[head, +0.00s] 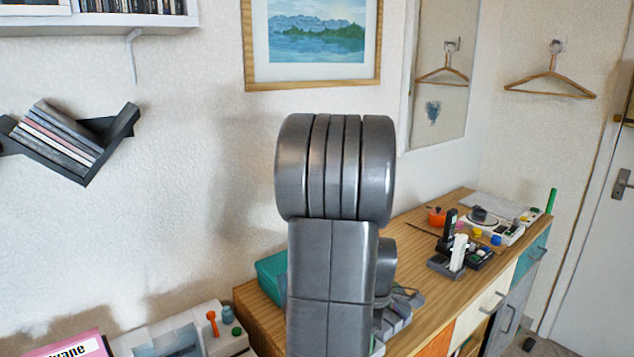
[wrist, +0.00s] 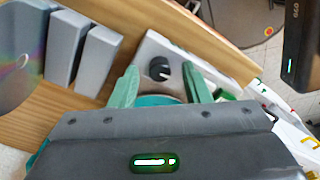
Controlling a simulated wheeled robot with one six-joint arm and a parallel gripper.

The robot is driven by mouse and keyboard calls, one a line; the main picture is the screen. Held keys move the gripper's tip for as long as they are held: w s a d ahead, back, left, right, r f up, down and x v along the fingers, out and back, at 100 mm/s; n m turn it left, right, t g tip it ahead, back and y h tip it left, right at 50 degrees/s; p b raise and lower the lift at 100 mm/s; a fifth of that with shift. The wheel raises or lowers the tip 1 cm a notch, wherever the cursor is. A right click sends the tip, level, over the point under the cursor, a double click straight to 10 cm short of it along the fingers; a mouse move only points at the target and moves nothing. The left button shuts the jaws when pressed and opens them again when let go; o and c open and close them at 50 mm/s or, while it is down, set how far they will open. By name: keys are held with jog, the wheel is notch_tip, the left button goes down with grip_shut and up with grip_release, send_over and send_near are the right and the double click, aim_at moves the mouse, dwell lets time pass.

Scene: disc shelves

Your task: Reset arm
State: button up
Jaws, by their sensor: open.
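My arm (head: 335,200) stands upright in the middle of the head view and hides part of the wooden dresser top behind it. My gripper (wrist: 163,88) shows in the wrist view with its two green fingers apart and nothing held between them. Beyond the fingertips is a light panel with a black knob (wrist: 159,68). My gripper's fingers are not clearly visible in the head view.
The wooden dresser (head: 416,222) runs to the right, with small gadgets (head: 462,252) on it. A dark V-shaped shelf (head: 84,172) holds cases on the left wall. A white shelf (head: 100,22) is above it. Grey blocks (wrist: 98,60) and a disc (wrist: 22,58) lie at left in the wrist view.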

notch_tip(320, 180, up, 14)
jog(key=f, duration=0.1)
notch_tip(320, 180, down, 13)
jog(key=shift+f, duration=0.2)
jog(key=shift+w+m, duration=0.1)
jog(key=shift+m, duration=0.3)
jog(key=m, duration=0.4)
jog(key=shift+r+m, duration=0.1)
jog(key=shift+m, duration=0.2)
jog(key=m, duration=1.1)
jog(key=shift+d+m+b, duration=0.1)
jog(key=shift+m+b, duration=0.2)
jog(key=shift+b, duration=0.1)
jog(key=m, duration=0.4)
jog(key=shift+m, duration=0.3)
jog(key=shift+r, duration=0.1)
